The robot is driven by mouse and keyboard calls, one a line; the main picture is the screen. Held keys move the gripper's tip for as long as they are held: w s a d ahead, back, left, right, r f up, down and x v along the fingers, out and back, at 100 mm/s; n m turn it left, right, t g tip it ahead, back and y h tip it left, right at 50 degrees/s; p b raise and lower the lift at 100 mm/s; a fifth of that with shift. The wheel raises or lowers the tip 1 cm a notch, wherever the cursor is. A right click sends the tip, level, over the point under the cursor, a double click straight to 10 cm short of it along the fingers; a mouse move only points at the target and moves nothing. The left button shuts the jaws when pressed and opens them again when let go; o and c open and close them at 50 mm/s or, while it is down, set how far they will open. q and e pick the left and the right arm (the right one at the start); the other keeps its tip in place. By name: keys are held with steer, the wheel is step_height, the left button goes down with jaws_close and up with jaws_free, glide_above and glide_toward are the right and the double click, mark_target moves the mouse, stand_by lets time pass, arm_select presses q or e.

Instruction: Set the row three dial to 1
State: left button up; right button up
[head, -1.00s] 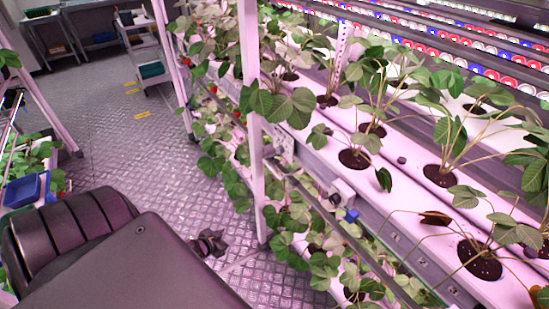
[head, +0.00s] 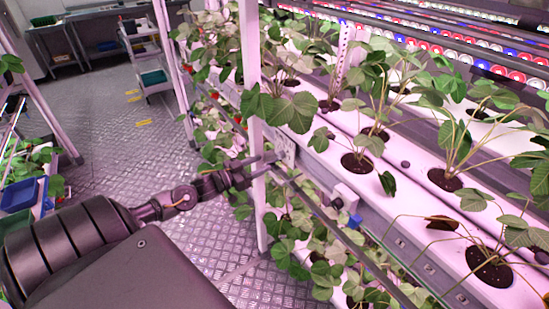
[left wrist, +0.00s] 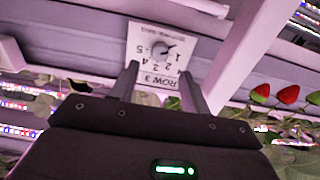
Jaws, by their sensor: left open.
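The row three dial (left wrist: 161,48) is a small grey knob on a white plate (left wrist: 150,38) marked ROW 3, seen upside down in the left wrist view. Numbers 1 to 5 are printed around it; I cannot tell surely which one the knob points to. In the head view the plate (head: 287,150) sits on the rack's side rail, just behind the white post. My left gripper (head: 270,170) is open in front of the plate. In the left wrist view its two fingers (left wrist: 161,85) reach toward the plate's lower part, with the knob beyond and between them. My right gripper is out of view.
A white upright post (head: 254,120) stands close beside my left gripper. Strawberry plants (head: 285,105) hang around the rail, and red berries (left wrist: 288,94) show at right in the wrist view. A white box with a blue knob (head: 348,205) sits further along the rail. The metal floor (head: 130,165) is open.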

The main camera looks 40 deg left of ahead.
mark_target(278, 156)
arm_select(q)
steer(key=x, duration=0.6)
steer(key=shift+w+d+p, duration=0.15)
steer(key=shift+w+p, duration=0.15)
steer(key=shift+p, duration=0.05)
steer(key=shift+c, duration=0.5)
steer(key=c, duration=0.9)
steer(key=m, duration=0.3)
steer(key=shift+m+b, duration=0.3)
steer(key=shift+b, duration=0.05)
steer(key=shift+m+b, duration=0.45)
steer(key=shift+m, duration=1.55)
